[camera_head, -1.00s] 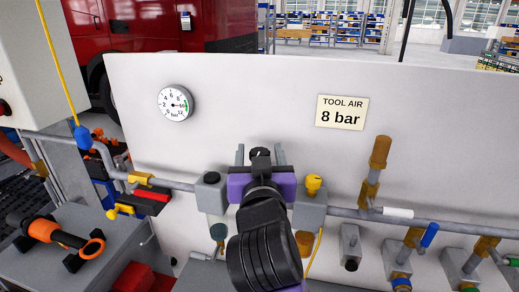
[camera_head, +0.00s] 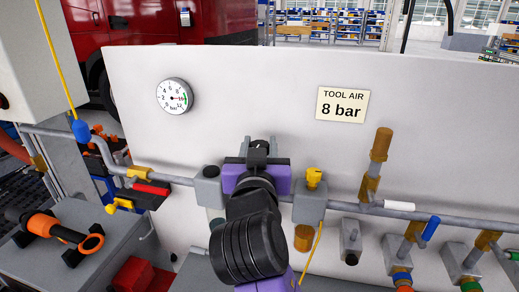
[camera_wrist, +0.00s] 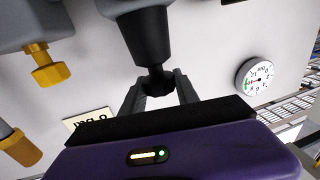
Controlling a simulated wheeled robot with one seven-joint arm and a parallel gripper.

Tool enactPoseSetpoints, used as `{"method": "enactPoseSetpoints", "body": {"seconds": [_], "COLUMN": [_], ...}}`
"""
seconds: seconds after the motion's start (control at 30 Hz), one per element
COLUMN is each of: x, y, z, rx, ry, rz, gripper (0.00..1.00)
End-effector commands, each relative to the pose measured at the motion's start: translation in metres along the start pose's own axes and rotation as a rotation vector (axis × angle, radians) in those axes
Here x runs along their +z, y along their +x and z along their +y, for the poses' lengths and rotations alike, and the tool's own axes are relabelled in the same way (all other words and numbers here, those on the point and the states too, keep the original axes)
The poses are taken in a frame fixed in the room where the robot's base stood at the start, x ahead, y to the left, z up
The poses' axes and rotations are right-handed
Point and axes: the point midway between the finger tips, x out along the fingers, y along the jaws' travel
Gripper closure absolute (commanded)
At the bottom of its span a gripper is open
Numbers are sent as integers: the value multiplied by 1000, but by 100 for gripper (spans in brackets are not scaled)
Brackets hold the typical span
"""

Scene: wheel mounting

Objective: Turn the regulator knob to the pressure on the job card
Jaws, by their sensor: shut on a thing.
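The regulator knob (camera_wrist: 155,82) is black and sits between my gripper's fingers (camera_wrist: 158,88) in the wrist view, below the black regulator body. In the head view my gripper (camera_head: 258,146) is shut on the knob, which is mostly hidden by the fingers and my wrist. The round pressure gauge (camera_head: 175,97) hangs on the panel at the left; its needle points right, near the green band, but its exact reading is too small to tell. It also shows in the wrist view (camera_wrist: 258,78). The job card (camera_head: 342,105) reads "TOOL AIR 8 bar".
A grey pipe (camera_head: 170,178) runs across the white panel (camera_head: 230,90). A yellow-capped grey block (camera_head: 309,207) stands right of my gripper and another grey block (camera_head: 207,186) left. Valves with blue and white handles are at the right. An orange-black tool (camera_head: 55,229) lies at the left.

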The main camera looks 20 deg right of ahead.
Motion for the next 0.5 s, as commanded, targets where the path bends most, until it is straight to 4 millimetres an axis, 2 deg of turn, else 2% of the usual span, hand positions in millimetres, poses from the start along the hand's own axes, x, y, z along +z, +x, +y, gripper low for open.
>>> {"method": "enactPoseSetpoints", "body": {"seconds": [0.5], "x": [5], "y": [0], "z": [-3], "rx": [432], "ry": [2], "rz": [3], "gripper": [100]}}
